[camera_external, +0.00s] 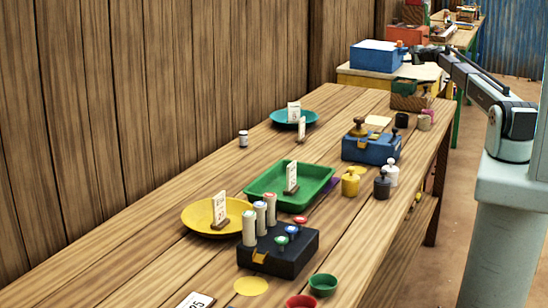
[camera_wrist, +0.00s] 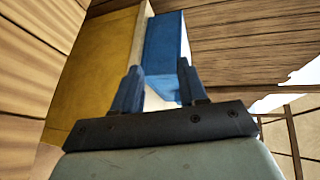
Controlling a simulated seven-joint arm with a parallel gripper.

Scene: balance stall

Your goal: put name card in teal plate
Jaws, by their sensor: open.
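The teal plate (camera_external: 277,118) lies near the far left part of the table. A white name card (camera_external: 293,110) stands upright and appears to be in it. Another white card (camera_external: 301,128) on a small wooden base stands at the plate's front right; I cannot tell whether it touches the plate. More cards stand at the green tray (camera_external: 262,188) and the yellow plate (camera_external: 193,217). My gripper (camera_wrist: 158,72) is open with nothing between its fingers. In the wrist view it points toward a blue box (camera_wrist: 165,45) and a yellow surface (camera_wrist: 95,60), away from the plate and cards.
A blue weight block (camera_external: 370,148), small weights (camera_external: 350,184) and a wooden crate (camera_external: 410,102) stand along the table's right side. A black block (camera_external: 278,250) with rolls is in front. A small jar (camera_external: 243,138) stands left of the teal plate. Bare planks lie between them.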

